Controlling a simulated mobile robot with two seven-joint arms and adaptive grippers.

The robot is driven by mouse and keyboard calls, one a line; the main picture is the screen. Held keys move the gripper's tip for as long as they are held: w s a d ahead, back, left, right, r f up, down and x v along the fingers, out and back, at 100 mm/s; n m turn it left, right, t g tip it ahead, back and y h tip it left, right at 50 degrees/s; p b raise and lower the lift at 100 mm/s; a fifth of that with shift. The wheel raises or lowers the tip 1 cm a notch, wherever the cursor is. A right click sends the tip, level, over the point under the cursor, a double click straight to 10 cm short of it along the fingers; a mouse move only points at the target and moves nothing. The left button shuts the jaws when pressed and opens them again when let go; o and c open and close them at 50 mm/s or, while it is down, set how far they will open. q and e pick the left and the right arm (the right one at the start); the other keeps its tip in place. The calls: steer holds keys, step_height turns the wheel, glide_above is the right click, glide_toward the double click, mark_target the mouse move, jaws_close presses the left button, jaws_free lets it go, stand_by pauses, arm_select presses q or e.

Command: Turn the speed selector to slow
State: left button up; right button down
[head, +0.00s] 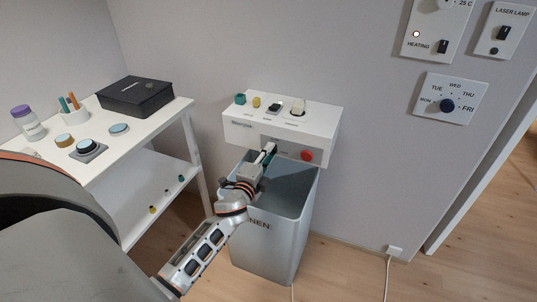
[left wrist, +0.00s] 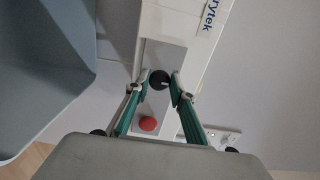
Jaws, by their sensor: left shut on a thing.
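The speed selector appears to be the small round black knob (left wrist: 159,79) on the grey front panel (left wrist: 172,55), shown in the left wrist view. A light pointer mark shows faintly on it, but its setting labels cannot be read. My left gripper (left wrist: 161,83) has its two green-padded fingers on either side of the knob, shut on it. In the head view, my left gripper (head: 268,154) reaches the front of the white control box (head: 240,134) and hides the knob. My right gripper is not in view.
A red button (head: 307,155) sits beside the knob on the same panel. A grey bin (head: 273,245) stands below the box. A white shelf (head: 150,143) with a black box (head: 135,96) is at the left. Wall panels with switches and a day dial (head: 447,105) are at the right.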

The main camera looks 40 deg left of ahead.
arm_select(q)
steer(key=o, duration=0.9)
steer(key=shift+o, duration=0.8)
steer(key=v, duration=1.2)
